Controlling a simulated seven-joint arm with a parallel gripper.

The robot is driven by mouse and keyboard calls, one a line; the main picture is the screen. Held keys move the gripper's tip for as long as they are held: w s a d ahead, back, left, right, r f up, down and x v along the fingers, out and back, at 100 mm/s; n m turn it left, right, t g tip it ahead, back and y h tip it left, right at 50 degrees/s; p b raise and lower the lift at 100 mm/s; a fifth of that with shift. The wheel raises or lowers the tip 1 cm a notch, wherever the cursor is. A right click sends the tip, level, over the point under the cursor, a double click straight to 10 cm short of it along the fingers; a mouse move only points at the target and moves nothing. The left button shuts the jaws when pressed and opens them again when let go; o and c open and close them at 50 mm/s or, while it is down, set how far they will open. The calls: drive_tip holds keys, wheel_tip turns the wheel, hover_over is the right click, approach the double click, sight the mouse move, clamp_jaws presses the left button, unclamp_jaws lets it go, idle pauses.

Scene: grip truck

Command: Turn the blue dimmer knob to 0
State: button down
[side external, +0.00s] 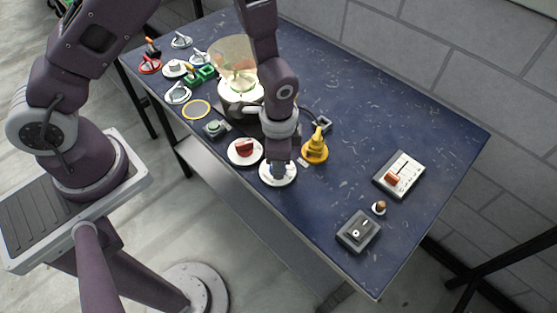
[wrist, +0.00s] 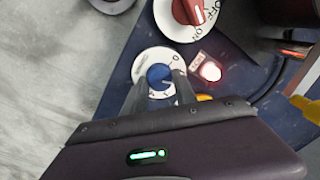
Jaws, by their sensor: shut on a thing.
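The blue dimmer knob (wrist: 159,76) sits at the centre of a round white dial (wrist: 147,60) with dark marks, and a 0 shows near the dial's upper right. In the side view the white dial (side external: 265,178) lies near the table's front edge, with the blue knob (side external: 278,170) mostly hidden by my gripper. My gripper (wrist: 160,84) points down over the dial, with its two fingers on either side of the knob, shut on it. The knob's exact pointer direction is hard to tell.
A red knob on a white ON/OFF dial (side external: 240,158) is close on the left. A lit red indicator (wrist: 210,71) and a yellow device (side external: 315,150) are close by. A slider panel (side external: 400,174) and black switch box (side external: 358,231) stand at right.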

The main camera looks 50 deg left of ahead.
drive_tip(key=n, duration=0.6)
drive_tip(key=shift+w, duration=0.1)
drive_tip(key=n, duration=0.6)
drive_tip(key=shift+a+g, duration=0.1)
drive_tip(key=shift+g, duration=0.2)
drive_tip(key=shift+w, duration=0.1)
drive_tip(key=c, duration=1)
unclamp_jaws()
wheel_tip(320, 180, up, 7)
drive_tip(key=shift+r, duration=0.1)
